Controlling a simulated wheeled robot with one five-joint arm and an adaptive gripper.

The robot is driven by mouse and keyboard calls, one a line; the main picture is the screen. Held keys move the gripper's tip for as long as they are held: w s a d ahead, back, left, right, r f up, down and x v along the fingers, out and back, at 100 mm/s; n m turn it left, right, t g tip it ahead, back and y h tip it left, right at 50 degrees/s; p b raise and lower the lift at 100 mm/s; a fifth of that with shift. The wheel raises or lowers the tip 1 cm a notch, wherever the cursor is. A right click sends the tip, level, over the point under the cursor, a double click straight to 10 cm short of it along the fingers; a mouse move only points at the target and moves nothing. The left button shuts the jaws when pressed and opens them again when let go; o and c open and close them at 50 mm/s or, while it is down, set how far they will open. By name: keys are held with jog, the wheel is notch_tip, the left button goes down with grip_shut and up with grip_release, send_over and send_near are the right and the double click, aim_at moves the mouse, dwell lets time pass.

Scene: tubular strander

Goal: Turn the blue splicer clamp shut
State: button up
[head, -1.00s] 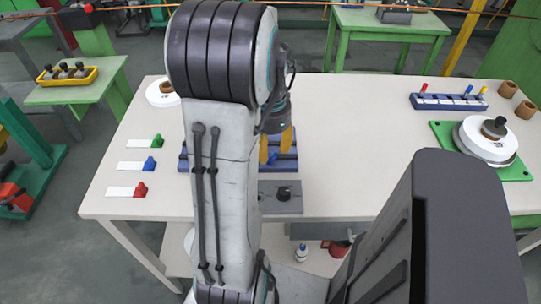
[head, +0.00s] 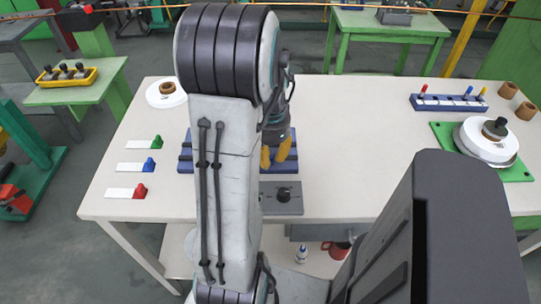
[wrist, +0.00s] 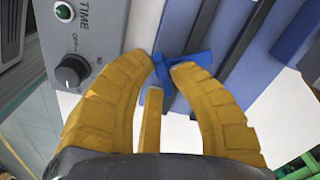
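The blue splicer clamp (wrist: 190,62) shows in the wrist view as a small bright-blue crossed piece beside the splicer's dark grooves. My gripper (wrist: 164,66) has its two yellow fingertips close together, with part of the clamp between them. The fingers look closed on it, though they hide some of it. In the head view, my gripper (head: 276,154) is low over the blue splicer bed (head: 308,158), and my arm covers much of the bed. The clamp cannot be made out there.
A grey control box (head: 282,199) with a dark knob (wrist: 72,72) and green button stands close to my gripper. White strips with green, blue (head: 150,164) and red ends lie at left. A blue rack (head: 450,103) and green reel base (head: 520,172) stand at right. The table's middle right is clear.

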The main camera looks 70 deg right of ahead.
grip_shut()
jog(key=m, duration=0.5)
jog(key=shift+w, duration=0.1)
dwell(0.4)
jog(key=o, duration=0.5)
grip_release()
